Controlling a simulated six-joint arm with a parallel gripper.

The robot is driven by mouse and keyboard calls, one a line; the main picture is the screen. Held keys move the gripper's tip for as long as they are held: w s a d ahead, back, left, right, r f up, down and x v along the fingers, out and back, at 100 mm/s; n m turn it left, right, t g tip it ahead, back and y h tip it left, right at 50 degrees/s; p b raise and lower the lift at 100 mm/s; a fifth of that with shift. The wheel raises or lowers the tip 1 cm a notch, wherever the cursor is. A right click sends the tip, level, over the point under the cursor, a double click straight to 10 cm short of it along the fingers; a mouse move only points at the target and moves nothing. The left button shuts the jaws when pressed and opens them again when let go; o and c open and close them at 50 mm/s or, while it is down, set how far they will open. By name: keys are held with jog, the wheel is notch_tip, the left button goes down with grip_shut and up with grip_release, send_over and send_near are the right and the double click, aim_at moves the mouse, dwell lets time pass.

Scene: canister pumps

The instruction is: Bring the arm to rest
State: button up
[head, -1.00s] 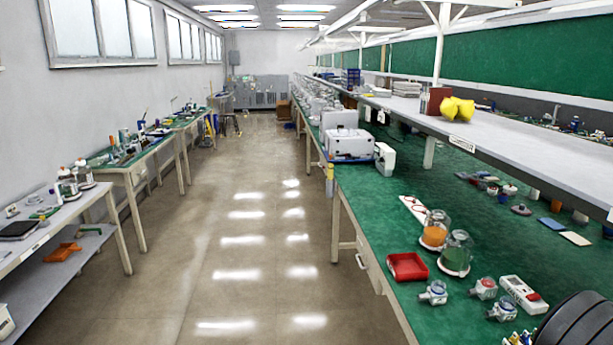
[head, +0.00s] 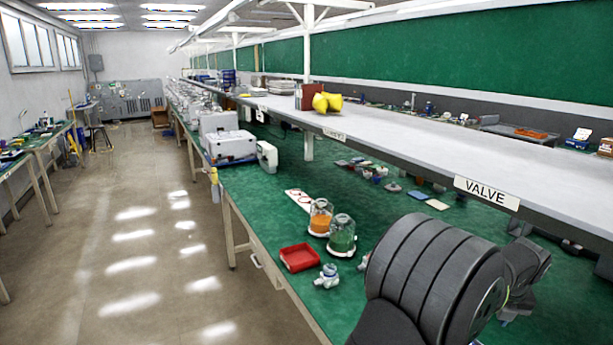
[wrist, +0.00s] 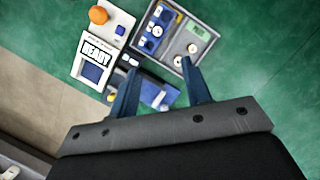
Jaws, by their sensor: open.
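My gripper (wrist: 160,67) shows in the wrist view with its two blue fingers apart and nothing between them. It hangs above the green bench top. Below its fingertips lies a grey tray (wrist: 172,60) with round parts in it. To the left of the tray is a white unit with a READY label (wrist: 97,50) and an orange knob (wrist: 98,15). In the head view my dark arm fills the lower right, and my gripper is not visible there. The canister with orange contents (head: 320,222) and the one with green contents (head: 342,238) stand upright on the bench, apart from my arm.
A red tray (head: 299,258) and a small clear-and-white fitting (head: 327,277) sit near the bench's front edge. A raised grey shelf (head: 400,137) with a VALVE label (head: 487,192) runs along the bench above my arm's level. The aisle floor (head: 130,230) at left is clear.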

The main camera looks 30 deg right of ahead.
jog(key=x, duration=1.8)
jog(key=shift+a+f, duration=0.1)
jog(key=shift+a, duration=0.1)
notch_tip(320, 180, up, 9)
jog(key=shift+f, duration=0.15)
jog(key=shift+w+a+f, duration=0.1)
jog(key=shift+w+a, duration=0.1)
jog(key=shift+w, duration=0.55)
jog(key=shift+w+a+f, duration=0.1)
jog(key=shift+w+a, duration=0.1)
jog(key=shift+w, duration=0.55)
